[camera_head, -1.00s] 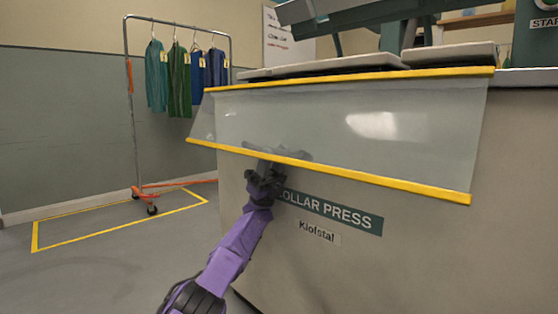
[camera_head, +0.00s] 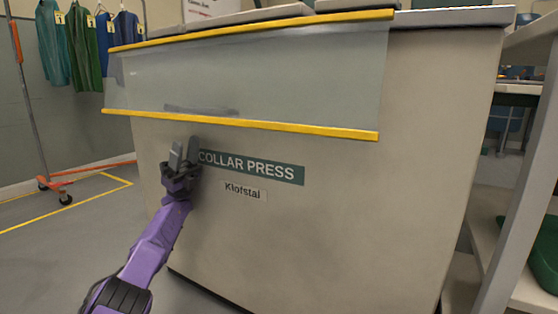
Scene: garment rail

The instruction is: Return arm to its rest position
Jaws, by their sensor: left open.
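My left arm, purple with a dark gripper, comes in from the lower left. My left gripper (camera_head: 184,153) points up, its grey fingers apart and nothing seen between them. It is in front of the collar press (camera_head: 330,215), just left of its green "COLLAR PRESS" sign (camera_head: 252,167) and below the yellow lower edge of the clear guard (camera_head: 300,90). I cannot tell whether it touches the press front. My right gripper is out of view.
A garment rail (camera_head: 28,100) with several hanging garments (camera_head: 85,42) stands at the far left. At the right is a grey shelf frame (camera_head: 520,175) with a green bin (camera_head: 543,250). Floor (camera_head: 75,255) is clear at the lower left.

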